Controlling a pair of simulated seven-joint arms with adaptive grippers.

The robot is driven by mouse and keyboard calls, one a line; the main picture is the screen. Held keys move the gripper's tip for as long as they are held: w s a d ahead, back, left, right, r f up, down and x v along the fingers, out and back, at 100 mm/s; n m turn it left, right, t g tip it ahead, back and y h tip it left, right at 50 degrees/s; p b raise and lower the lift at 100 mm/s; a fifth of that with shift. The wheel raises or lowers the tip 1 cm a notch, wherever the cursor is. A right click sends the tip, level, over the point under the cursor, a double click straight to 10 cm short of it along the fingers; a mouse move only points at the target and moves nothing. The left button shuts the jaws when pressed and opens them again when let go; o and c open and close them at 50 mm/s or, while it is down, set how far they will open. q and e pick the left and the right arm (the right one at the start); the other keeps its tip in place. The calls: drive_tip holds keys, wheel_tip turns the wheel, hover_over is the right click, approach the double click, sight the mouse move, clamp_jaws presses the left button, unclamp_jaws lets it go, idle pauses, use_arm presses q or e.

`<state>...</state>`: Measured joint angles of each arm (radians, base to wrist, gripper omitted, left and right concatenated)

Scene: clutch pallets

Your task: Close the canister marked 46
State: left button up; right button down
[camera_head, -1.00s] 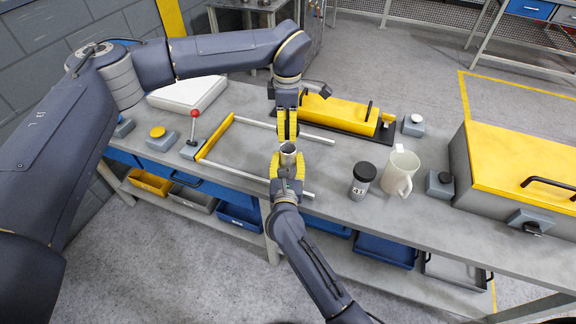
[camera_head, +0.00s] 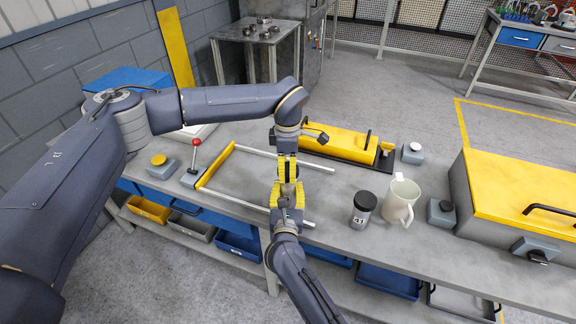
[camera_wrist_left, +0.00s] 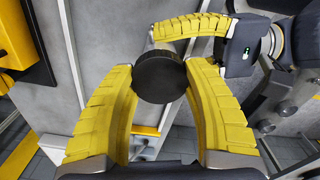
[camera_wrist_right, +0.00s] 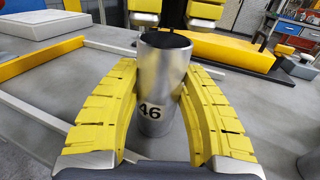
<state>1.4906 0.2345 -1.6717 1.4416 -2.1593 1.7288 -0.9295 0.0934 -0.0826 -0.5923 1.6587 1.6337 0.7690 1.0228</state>
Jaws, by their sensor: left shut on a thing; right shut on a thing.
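The canister marked 46 (camera_wrist_right: 152,100) is a silver cylinder, upright, with a dark round top opening. My right gripper (camera_head: 289,198) is shut on its sides, and it also shows in the right wrist view (camera_wrist_right: 160,110). My left gripper (camera_head: 287,172) is shut on a round black lid (camera_wrist_left: 160,77). The left gripper's fingers point down just above the canister in the head view. In the right wrist view they show behind and above the canister's rim. In the left wrist view the lid hides most of what is below it. I cannot tell whether lid and canister touch.
A dark jar with another number (camera_head: 363,210) and a white mug (camera_head: 400,202) stand to the right on the bench. A yellow slide frame (camera_head: 215,168) with silver rails lies around the grippers. A red-knobbed lever (camera_head: 196,142) is left; a large yellow-lidded box (camera_head: 515,185) is right.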

sight(288, 191)
use_arm(q)
drive_tip(key=shift+f, duration=0.15)
idle(0.3)
drive_tip(key=shift+f, duration=0.75)
drive_tip(key=shift+f, duration=0.6)
idle(0.4)
drive_tip(key=shift+r+m, duration=0.1)
drive_tip(key=shift+m, duration=0.9)
drive_tip(key=m, duration=0.4)
drive_tip(key=shift+m, duration=0.4)
drive_tip(key=m, duration=1.5)
drive_tip(key=shift+m, duration=0.4)
